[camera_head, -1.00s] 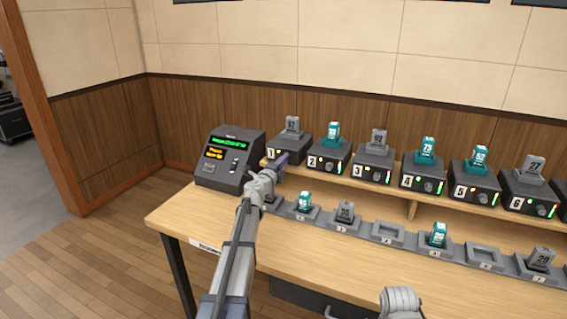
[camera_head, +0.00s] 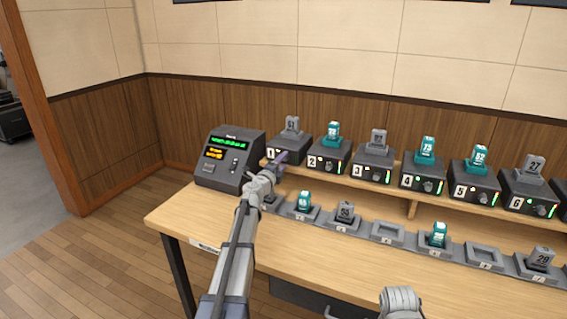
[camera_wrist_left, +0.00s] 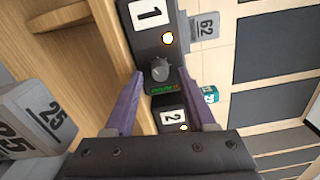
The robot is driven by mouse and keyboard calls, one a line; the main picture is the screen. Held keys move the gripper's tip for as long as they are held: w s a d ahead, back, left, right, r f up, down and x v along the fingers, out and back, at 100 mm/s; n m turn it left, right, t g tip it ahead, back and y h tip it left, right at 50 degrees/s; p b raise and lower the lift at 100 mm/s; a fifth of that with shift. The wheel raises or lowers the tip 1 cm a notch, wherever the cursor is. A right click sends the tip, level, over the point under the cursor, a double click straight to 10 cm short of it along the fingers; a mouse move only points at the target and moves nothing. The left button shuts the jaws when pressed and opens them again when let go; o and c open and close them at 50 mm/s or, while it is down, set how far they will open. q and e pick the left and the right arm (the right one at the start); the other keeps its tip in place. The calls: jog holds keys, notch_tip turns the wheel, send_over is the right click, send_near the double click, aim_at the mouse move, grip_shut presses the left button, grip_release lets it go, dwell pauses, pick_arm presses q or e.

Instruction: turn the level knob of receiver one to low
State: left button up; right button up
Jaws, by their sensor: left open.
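Receiver one (camera_head: 291,149) is a dark box with a "1" label at the left end of the raised shelf. In the left wrist view its front panel (camera_wrist_left: 150,38) shows the label, a lit yellow lamp, a grey level knob (camera_wrist_left: 160,69) and a small green strip beside it. My left gripper (camera_wrist_left: 160,76) is open, its purple fingers on either side of the knob. Whether they touch it I cannot tell. In the head view my left gripper (camera_head: 284,158) is in front of receiver one and hides its knob.
Receiver two (camera_head: 328,156) stands close to the right, with more numbered receivers along the shelf. A console (camera_head: 228,160) with a lit display stands at left. Below, a row of charging slots (camera_head: 388,233) holds several packs; some slots are empty. The front tabletop is clear.

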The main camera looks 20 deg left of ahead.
pick_arm(q)
jog(key=s, duration=0.7)
jog(key=m, duration=1.1)
jog(key=m+y, duration=0.1)
jog(key=m, duration=1.1)
jog(key=shift+d, duration=0.2)
jog(key=shift+w, duration=0.15)
